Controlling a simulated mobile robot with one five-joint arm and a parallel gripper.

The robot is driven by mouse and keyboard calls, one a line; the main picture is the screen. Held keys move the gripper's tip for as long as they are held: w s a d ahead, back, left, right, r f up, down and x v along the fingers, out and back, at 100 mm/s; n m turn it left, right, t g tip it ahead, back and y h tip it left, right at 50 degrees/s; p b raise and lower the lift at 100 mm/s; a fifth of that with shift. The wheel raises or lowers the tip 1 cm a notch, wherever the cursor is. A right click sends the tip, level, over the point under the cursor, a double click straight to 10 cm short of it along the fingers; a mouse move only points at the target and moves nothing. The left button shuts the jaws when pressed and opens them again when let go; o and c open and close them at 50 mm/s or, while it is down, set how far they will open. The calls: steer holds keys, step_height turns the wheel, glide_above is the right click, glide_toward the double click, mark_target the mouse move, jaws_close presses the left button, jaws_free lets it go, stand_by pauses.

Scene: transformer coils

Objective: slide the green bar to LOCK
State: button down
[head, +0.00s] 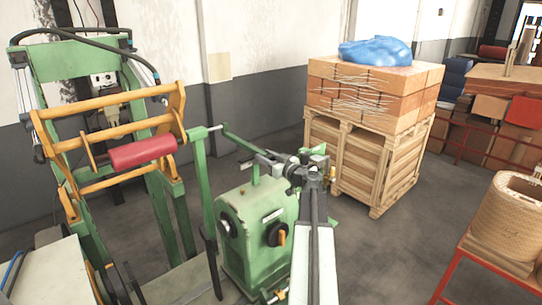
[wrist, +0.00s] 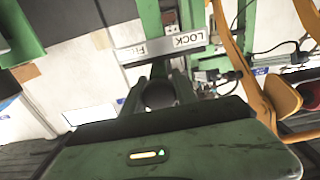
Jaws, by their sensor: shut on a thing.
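The slim green bar (head: 238,140) runs from the upright post toward my gripper in the head view. My gripper (head: 263,158) is at the bar's near right end, above the green gearbox, and is shut on it. The contact is small and partly hidden by the gripper. In the wrist view a pale plate (wrist: 165,47) carries the words LOCK, on the right, and FREE, on the left, both upside down. A wide dark green surface with a small lit slot fills the lower wrist view. The bar's place relative to the two words cannot be told.
The green gearbox (head: 258,225) with a dark knob stands below my gripper. A yellow frame with a red roller (head: 143,152) is at the left. A wooden crate (head: 375,165) stands behind to the right, and a coil (head: 505,225) on a red stand is at far right.

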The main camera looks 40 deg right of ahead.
steer(key=a, duration=0.7)
steer(key=shift+w, duration=0.25)
steer(key=shift+f, duration=0.1)
steer(key=c, duration=1.4)
jaws_free()
steer(key=o, duration=0.4)
steer(key=shift+a, duration=0.2)
steer(key=shift+d, duration=0.1)
steer(key=shift+d, duration=0.1)
steer(key=s, duration=0.7)
steer(key=shift+s+a, duration=0.3)
steer(key=shift+s, duration=0.1)
